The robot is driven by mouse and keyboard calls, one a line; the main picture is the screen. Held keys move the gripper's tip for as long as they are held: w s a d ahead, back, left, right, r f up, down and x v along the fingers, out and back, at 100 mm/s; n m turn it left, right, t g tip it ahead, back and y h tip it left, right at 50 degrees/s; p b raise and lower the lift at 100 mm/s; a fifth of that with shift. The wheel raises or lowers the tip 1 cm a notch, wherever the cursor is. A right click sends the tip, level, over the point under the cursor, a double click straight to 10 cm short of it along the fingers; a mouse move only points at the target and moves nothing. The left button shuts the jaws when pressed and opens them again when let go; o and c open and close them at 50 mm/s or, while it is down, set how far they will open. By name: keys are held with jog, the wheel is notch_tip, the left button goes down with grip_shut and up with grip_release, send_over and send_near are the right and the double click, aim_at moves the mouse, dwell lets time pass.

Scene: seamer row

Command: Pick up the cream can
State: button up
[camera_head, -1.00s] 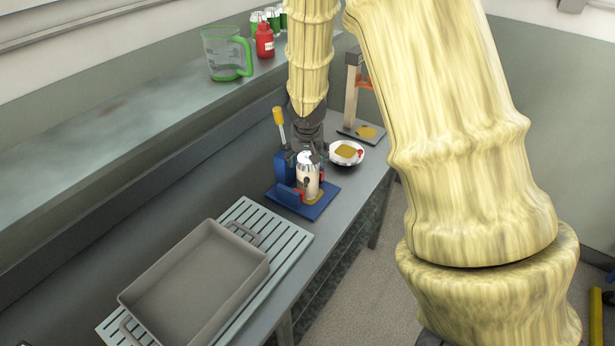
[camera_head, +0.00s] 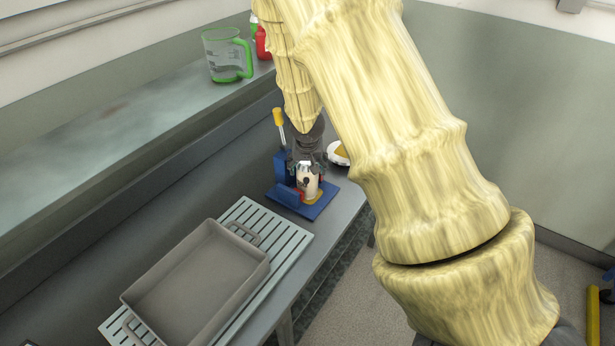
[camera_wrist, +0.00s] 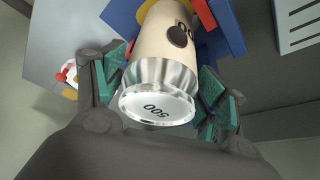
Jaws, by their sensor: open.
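The cream can (camera_head: 307,182) stands upright on the blue seamer (camera_head: 287,192) with its yellow-handled lever. In the wrist view the cream can (camera_wrist: 163,50) shows a silver lid marked 500 and a dark print on its side. My gripper (camera_wrist: 165,100) is open, with one green-padded finger on each side of the can's top. A gap shows on the right side; on the left I cannot tell if the pad touches.
A grey tray (camera_head: 133,297) lies on a slatted rack (camera_head: 290,243) at the front of the bench. A white bowl (camera_head: 337,157) stands just behind the seamer, partly hidden by my arm. A green-handled jug (camera_head: 222,58) and red bottle (camera_head: 262,44) are on the upper ledge.

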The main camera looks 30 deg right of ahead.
jog(key=c, duration=1.4)
jog(key=shift+o, duration=0.2)
jog(key=shift+r, duration=0.1)
